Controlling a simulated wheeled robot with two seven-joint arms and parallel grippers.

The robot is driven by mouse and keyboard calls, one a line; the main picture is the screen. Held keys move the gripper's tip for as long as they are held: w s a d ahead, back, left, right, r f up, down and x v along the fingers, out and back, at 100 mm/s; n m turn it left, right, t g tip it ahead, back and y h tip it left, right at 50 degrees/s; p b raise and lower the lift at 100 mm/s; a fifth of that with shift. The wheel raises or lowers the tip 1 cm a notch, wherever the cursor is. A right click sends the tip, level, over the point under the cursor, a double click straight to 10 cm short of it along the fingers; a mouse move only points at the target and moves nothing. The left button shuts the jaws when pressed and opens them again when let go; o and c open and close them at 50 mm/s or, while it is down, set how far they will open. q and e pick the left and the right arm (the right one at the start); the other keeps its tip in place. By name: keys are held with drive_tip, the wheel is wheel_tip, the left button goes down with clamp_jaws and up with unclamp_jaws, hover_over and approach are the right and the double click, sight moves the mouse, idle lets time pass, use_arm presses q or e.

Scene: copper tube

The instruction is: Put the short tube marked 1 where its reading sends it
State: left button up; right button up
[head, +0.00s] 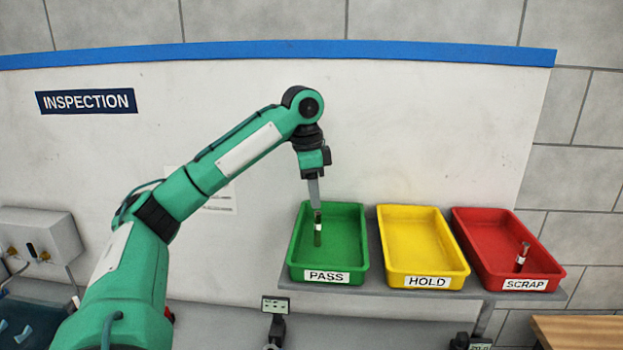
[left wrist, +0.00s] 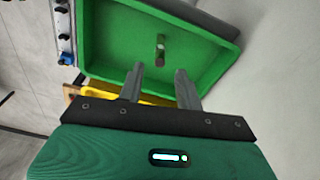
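A short dark copper-brown tube with a white label (head: 318,227) is at the green PASS tray (head: 293,262), below my left gripper (head: 315,205). The mark on its label is too small to read. In the left wrist view the tube (left wrist: 160,47) shows against the tray floor, beyond my left fingertips (left wrist: 161,76). The fingers are spread, with nothing between them. I cannot tell whether the tube rests fully on the floor. Another short tube with a white label (head: 521,258) is in the red SCRAP tray (head: 480,270). My right gripper is not in view.
The yellow HOLD tray (head: 425,258) stands empty between the green and red trays on a grey shelf (head: 375,250). Small display devices (head: 276,305) sit below the shelf; their readings are illegible. An INSPECTION sign (head: 86,101) is on the wall board.

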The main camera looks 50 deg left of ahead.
use_arm(q)
drive_tip(key=r, duration=0.3)
drive_tip(key=r+p, duration=0.1)
drive_tip(key=shift+s+a+r, duration=0.15)
drive_tip(key=shift+s+a, duration=0.05)
drive_tip(key=shift+s, duration=0.05)
idle(0.5)
